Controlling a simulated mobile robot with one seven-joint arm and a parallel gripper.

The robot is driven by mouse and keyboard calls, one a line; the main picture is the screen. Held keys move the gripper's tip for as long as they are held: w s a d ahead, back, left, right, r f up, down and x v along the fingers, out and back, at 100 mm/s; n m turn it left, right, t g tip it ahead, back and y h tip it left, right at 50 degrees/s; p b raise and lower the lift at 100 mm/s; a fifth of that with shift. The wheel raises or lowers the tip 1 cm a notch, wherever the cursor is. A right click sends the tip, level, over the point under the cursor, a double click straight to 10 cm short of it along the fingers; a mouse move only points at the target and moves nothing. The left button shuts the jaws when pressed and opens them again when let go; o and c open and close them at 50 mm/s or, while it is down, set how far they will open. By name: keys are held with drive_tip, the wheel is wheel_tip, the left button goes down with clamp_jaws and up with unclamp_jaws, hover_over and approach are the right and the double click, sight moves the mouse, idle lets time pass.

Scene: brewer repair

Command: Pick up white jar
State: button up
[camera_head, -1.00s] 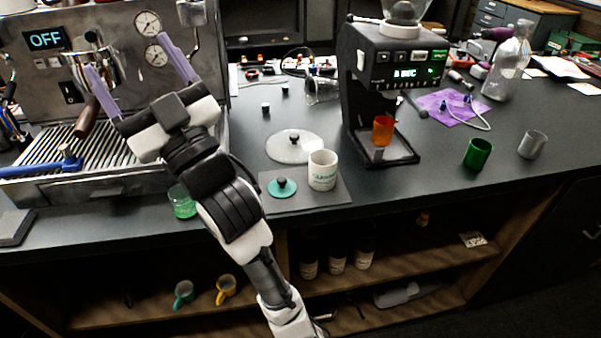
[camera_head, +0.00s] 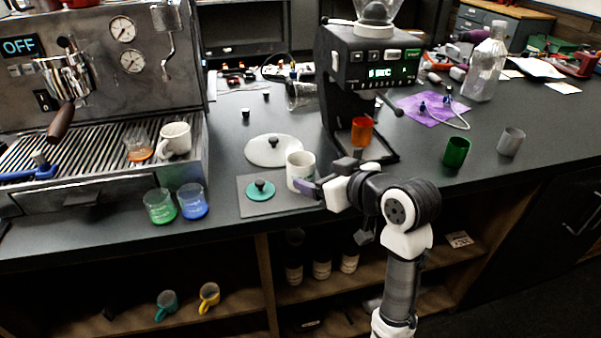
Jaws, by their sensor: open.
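The white jar (camera_head: 297,172) stands upright and open-topped on a dark grey mat (camera_head: 258,209) on the counter. Green print shows faintly on its side. My gripper (camera_head: 309,187) is open and close at the jar's right side. One purple finger crosses in front of the jar's lower right edge; the other finger is hard to make out, partly hidden. I cannot tell whether the finger touches the jar.
A teal lid (camera_head: 260,191) lies left of the jar, and a white lid (camera_head: 273,151) behind it. The grinder (camera_head: 359,90) with an orange cup (camera_head: 361,131) stands behind right. Green glass (camera_head: 160,206) and blue glass (camera_head: 193,201) stand near the front edge.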

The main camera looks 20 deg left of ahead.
sight(310, 172)
drive_tip(key=x, duration=0.3)
drive_tip(key=shift+f+p+x, duration=0.25)
drive_tip(key=shift+p+x, duration=0.65)
drive_tip(key=shift+x, duration=1.8)
drive_tip(key=shift+s+d, duration=0.1)
drive_tip(key=shift+s, duration=0.1)
drive_tip(key=c, duration=1.2)
drive_tip(key=shift+r, duration=0.15)
wheel_tip(310, 172, up, 20)
drive_tip(key=shift+b, duration=0.45)
